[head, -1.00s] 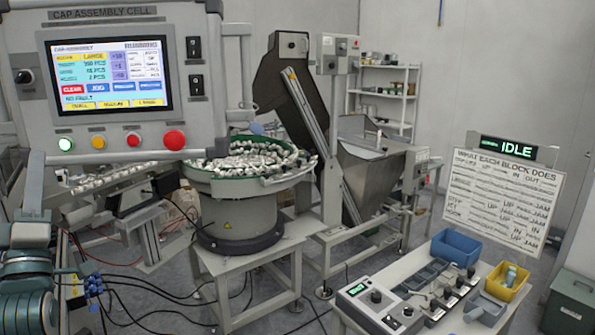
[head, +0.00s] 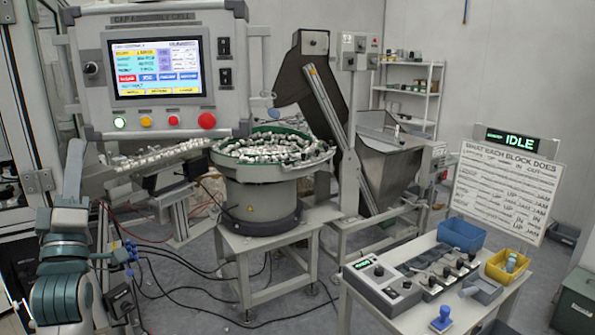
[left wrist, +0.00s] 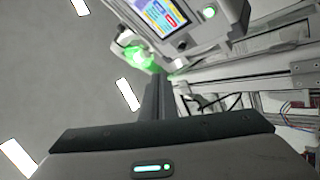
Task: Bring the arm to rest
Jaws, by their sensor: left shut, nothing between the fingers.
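My left arm comes in at the lower left of the head view. In the left wrist view the shut fingers (left wrist: 158,85) stand up from the dark gripper body, with nothing held. Beyond them are the panel's screen (left wrist: 165,18) and a green glow. My right gripper is in neither view.
The control panel (head: 98,98) hangs close to the left arm. The bowl feeder (head: 262,190) full of caps stands right of it. A table (head: 412,318) at the lower right carries a blue bin (head: 461,235), a yellow bin (head: 507,268) and a control box. Cables lie on the floor.

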